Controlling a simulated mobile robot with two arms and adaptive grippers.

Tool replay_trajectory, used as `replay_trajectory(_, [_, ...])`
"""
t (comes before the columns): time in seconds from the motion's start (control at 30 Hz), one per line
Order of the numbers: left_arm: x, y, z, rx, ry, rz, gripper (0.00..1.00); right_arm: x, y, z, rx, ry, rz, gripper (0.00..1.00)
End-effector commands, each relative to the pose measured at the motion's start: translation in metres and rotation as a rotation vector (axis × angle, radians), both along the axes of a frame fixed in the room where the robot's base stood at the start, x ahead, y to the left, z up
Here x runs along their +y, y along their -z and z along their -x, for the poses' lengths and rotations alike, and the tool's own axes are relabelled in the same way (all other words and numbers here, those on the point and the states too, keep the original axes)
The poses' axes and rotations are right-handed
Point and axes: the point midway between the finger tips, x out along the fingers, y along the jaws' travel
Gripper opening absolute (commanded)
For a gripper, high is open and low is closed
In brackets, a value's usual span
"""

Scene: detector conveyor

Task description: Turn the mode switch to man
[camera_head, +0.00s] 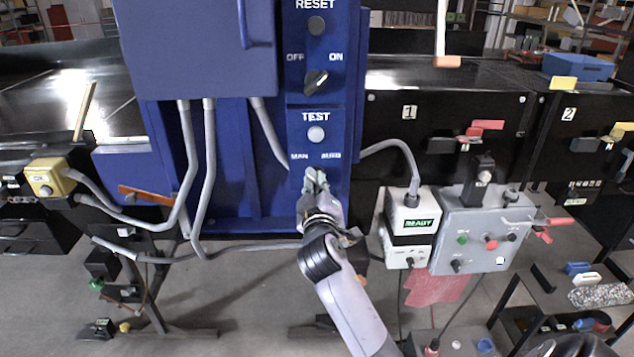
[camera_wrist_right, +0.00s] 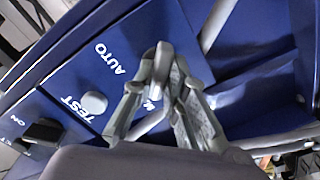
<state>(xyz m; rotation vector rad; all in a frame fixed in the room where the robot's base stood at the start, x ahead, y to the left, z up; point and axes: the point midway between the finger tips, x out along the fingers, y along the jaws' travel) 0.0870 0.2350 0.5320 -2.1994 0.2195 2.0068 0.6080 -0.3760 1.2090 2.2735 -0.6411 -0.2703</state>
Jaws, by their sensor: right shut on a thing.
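The mode switch sits on the blue control panel (camera_head: 297,100), below the MAN label (camera_head: 299,156) and the AUTO label (camera_head: 331,156). My right gripper (camera_head: 315,180) covers the switch in the head view. In the right wrist view, the fingers of my right gripper (camera_wrist_right: 158,95) are shut on the grey mode switch (camera_wrist_right: 161,62), next to the AUTO label (camera_wrist_right: 111,59). The MAN label is hidden there, so I cannot tell which position the switch points to. My left gripper is not in view.
Above the switch are the TEST button (camera_head: 316,134), the OFF/ON knob (camera_head: 316,82) and the RESET button (camera_head: 317,26). A white READY box (camera_head: 409,226) and a grey control box (camera_head: 470,240) stand to the right. Grey conduits (camera_head: 207,170) run at the left.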

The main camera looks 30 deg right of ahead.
Motion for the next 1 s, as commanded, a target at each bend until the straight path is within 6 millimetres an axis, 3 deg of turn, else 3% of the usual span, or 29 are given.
replay_trajectory(0.37, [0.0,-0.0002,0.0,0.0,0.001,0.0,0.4,0.0002,0.0001,0.0,0.004,-0.001,0.007,0.0])
replay_trajectory(0.4, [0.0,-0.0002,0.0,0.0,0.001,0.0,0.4,0.0002,0.0001,0.0,0.004,-0.001,0.007,0.15])
replay_trajectory(0.67, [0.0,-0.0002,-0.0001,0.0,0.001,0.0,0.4,0.0001,0.0,-0.0001,0.003,-0.001,0.005,0.33])
replay_trajectory(1.0, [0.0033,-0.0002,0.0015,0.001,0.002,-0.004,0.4,0.0016,0.0004,0.0019,0.003,0.0,0.004,0.33])
